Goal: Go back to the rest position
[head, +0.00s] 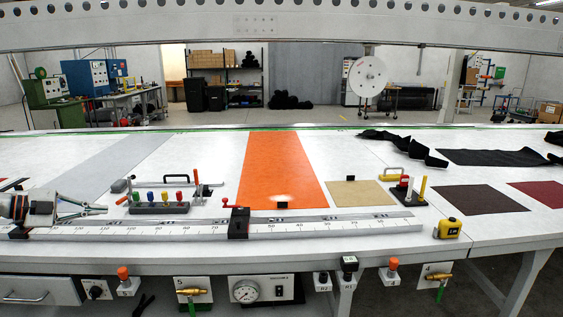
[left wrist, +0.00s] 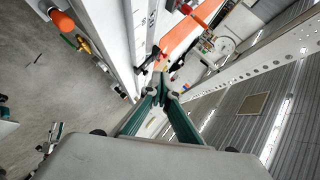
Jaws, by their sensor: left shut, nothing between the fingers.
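My left gripper (head: 103,209) comes in from the left edge in the head view, over the left part of the long white table (head: 200,252). It points right, level with the scale ruler (head: 330,228), and looks apart from the things around it. In the left wrist view its green fingers (left wrist: 162,82) meet at the tips, shut with nothing between them. My right gripper is in neither view.
A block with coloured pegs (head: 160,207) stands just right of the left gripper. An orange sheet (head: 280,170), a tan sheet (head: 361,194) and a yellow tape measure (head: 447,229) lie farther right. Valves and a gauge (head: 246,291) line the front panel. A perforated beam (head: 300,25) spans above.

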